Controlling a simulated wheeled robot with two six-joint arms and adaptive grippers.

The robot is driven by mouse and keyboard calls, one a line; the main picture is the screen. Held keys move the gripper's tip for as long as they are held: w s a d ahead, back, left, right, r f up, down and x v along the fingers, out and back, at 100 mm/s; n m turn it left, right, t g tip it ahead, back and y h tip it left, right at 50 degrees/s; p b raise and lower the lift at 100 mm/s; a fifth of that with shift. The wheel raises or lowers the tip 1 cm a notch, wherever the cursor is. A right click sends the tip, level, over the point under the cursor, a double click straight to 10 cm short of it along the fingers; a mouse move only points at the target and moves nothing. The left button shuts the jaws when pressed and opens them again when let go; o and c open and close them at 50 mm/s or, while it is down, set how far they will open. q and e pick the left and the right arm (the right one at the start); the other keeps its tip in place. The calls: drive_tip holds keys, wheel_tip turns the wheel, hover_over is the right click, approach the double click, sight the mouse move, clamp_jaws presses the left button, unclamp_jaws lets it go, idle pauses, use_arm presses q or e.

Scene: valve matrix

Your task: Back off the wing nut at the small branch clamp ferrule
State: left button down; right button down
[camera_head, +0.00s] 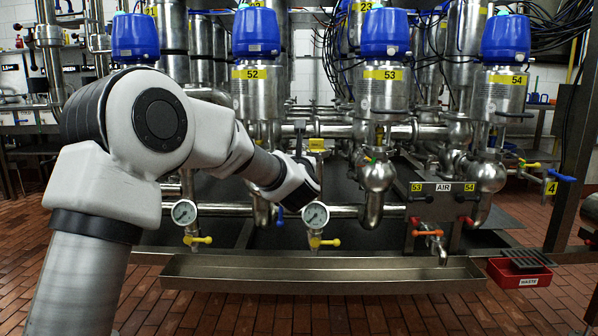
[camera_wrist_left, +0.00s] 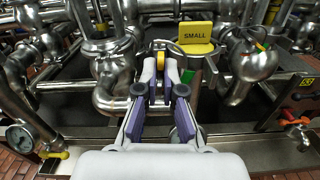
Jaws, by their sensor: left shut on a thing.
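My left gripper (camera_wrist_left: 161,72) is at the small branch clamp ferrule, beside the yellow SMALL sign (camera_wrist_left: 197,34). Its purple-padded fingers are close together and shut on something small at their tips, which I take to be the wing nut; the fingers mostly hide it. The ferrule itself is largely hidden behind the fingers. In the head view my left wrist covers the gripper, and the SMALL sign (camera_head: 316,145) shows just above it. My right gripper is in neither view.
Steel pipes and blue-capped valves (camera_head: 385,35) stand close around. Two gauges (camera_head: 184,212) with yellow handles hang from the lower pipe. A steel trough (camera_head: 320,275) runs below. A red WASTE bin (camera_head: 520,275) is at right, near the AIR panel (camera_head: 443,200).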

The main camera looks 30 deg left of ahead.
use_arm(q)
drive_tip(key=shift+r+n+b, duration=0.2)
drive_tip(key=shift+n+b, duration=0.1)
drive_tip(key=c, duration=1.3)
unclamp_jaws()
drive_tip(key=shift+w+a+f, duration=0.1)
drive_tip(key=shift+f, duration=0.05)
drive_tip(key=v, duration=1.2)
drive_tip(key=shift+f, duration=0.15)
